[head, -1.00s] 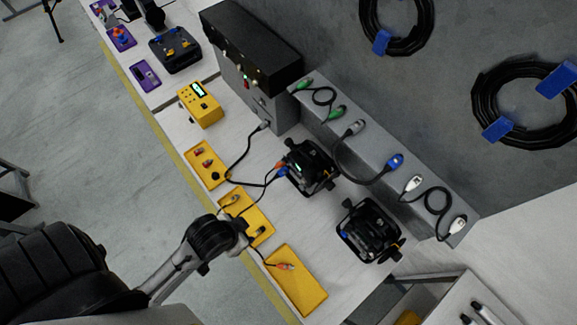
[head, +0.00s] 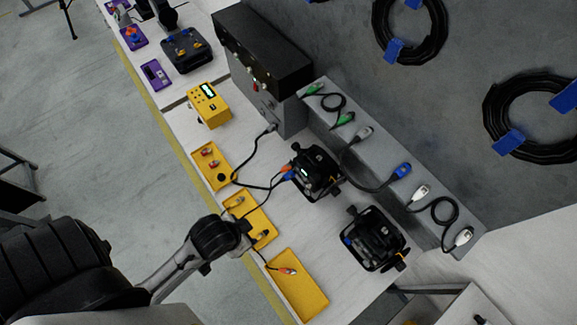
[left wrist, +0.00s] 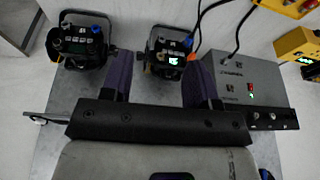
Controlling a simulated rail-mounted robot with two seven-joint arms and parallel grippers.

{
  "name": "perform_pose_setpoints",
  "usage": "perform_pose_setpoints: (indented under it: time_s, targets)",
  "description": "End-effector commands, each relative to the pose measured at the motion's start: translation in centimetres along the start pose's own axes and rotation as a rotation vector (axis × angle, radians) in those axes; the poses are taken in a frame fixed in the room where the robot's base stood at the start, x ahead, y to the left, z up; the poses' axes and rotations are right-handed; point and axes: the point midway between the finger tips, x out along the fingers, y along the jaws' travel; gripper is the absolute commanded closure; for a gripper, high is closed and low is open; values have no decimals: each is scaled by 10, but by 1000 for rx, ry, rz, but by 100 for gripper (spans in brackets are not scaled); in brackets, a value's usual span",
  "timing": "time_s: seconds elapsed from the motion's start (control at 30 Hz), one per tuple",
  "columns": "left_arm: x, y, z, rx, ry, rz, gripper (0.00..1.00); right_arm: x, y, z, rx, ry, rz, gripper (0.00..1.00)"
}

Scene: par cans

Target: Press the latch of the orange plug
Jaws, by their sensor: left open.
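A small orange plug (head: 288,170) shows at the near-left side of the par can with the lit screen (head: 316,171), beside a blue connector; its latch is too small to make out. Another orange-red plug end (head: 287,271) lies on the front yellow tray (head: 308,300). My left arm comes in from the left, and its wrist end (head: 241,231) is over the middle yellow tray; its fingers are hidden there. In the left wrist view my left gripper (left wrist: 157,78) is open, with two purple fingers and nothing between them. The lit par can (left wrist: 168,50) shows beyond them. My right gripper is not in view.
A second par can (head: 373,238) stands to the right. A grey box with a black top (head: 262,50) stands by the wall. A grey ledge (head: 375,150) holds green, grey, blue and white plugs. Black cables cross the table.

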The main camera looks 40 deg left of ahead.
Motion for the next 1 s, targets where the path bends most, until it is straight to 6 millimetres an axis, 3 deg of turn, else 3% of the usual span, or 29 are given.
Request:
perform_pose_setpoints:
  time_s: [0.17, 0.7, 1.0]
  targets:
    - [0, 1, 0, -3, 1, 3, 47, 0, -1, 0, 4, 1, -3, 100]
    - [0, 0, 0, 1, 0, -1, 99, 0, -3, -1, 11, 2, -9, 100]
    - [0, -2, 0, 7, -1, -6, 100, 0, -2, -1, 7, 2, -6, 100]
